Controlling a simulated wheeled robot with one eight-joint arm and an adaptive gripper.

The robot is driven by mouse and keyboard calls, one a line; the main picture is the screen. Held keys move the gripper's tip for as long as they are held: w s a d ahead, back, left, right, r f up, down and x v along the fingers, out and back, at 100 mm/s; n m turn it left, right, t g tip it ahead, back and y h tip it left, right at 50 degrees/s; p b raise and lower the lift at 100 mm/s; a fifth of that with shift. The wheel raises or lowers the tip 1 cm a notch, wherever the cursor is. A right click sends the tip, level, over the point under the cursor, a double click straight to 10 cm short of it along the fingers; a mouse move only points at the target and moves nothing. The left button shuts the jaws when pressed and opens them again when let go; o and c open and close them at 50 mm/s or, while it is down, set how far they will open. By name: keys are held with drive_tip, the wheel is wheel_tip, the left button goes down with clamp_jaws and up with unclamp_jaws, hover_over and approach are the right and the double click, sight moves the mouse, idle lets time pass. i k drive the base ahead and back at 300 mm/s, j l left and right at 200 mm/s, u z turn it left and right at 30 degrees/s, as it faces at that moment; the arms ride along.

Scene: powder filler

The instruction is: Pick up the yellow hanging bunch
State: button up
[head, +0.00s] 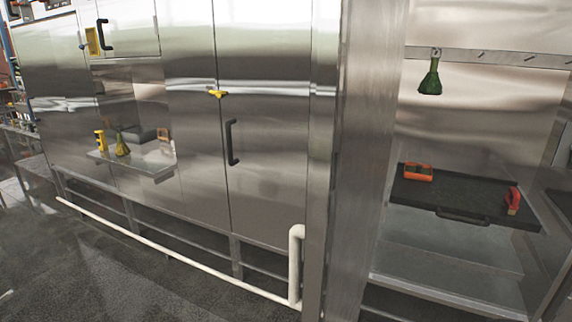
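A yellow bunch-shaped thing (122,146), narrow at the top and wider below, shows at the left in the head view. It is in a recess of the steel cabinet, just above or on a steel shelf (158,166); I cannot tell whether it hangs or stands. A dark green bunch (430,80) of similar shape hangs from a rail (490,57) at the upper right. My gripper is not in view.
A yellow block (100,140) is left of the yellow bunch, and an orange item (163,134) is behind right. A white pipe rail (170,255) runs low before the cabinet. A steel post (357,160) divides the view. A black tray (455,190) holds orange (418,173) and red (513,199) items.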

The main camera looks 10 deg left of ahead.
sight(123, 149)
drive_tip(key=k+j+u, duration=0.15)
drive_tip(key=j, duration=0.4)
drive_tip(key=k+j+u, duration=0.15)
drive_tip(key=j, duration=0.4)
drive_tip(key=j+u, duration=0.15)
drive_tip(key=j, duration=0.45)
drive_tip(key=i+j+u, duration=0.3)
drive_tip(key=i+j, duration=0.5)
drive_tip(key=j, duration=0.2)
drive_tip(key=i+j+u, duration=0.3)
drive_tip(key=i+j, duration=0.45)
drive_tip(key=i, duration=0.2)
drive_tip(key=i+j, duration=0.1)
drive_tip(key=i, duration=0.3)
drive_tip(key=i+j, duration=0.1)
drive_tip(key=i, duration=0.25)
drive_tip(key=i+j, duration=0.25)
drive_tip(key=i, duration=0.2)
drive_tip(key=i+j+z, duration=0.15)
drive_tip(key=i, duration=0.35)
drive_tip(key=j, duration=0.1)
